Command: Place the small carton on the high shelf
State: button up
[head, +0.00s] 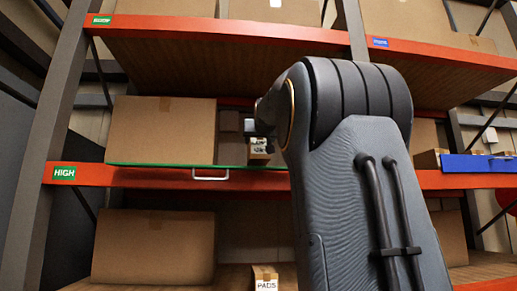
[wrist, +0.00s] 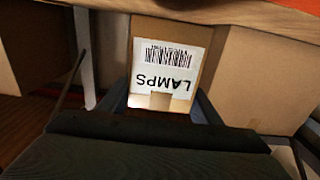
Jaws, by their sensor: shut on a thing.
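The small carton (wrist: 138,50) is brown with a white barcode label reading LAMPS, upside down in the wrist view. My gripper (wrist: 165,108) is shut on it, with a dark finger at each side. In the head view the carton (head: 259,147) shows small beside my arm, just above the front edge of the high shelf (head: 130,176), an orange beam with a green HIGH tag. My arm hides part of it there and most of my gripper. I cannot tell whether the carton touches the shelf.
A large brown box (head: 160,130) stands on the high shelf left of the carton. A green strip with a handle (head: 210,178) runs along its front. Another orange shelf (head: 230,28) lies above. A PADS carton (head: 265,279) sits below. A blue bin (head: 480,165) is at right.

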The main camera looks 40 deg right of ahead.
aim_at(259, 161)
jog(key=shift+s+f+p, duration=0.1)
jog(key=shift+f+p, duration=0.2)
jog(key=shift+f, duration=1.15)
jog(key=shift+f, duration=0.15)
jog(key=o, duration=1.6)
jog(key=shift+s+a, duration=0.15)
jog(key=b+v, duration=0.5)
jog(key=v, duration=0.6)
jog(key=shift+s+a, duration=0.2)
jog(key=shift+s, duration=0.05)
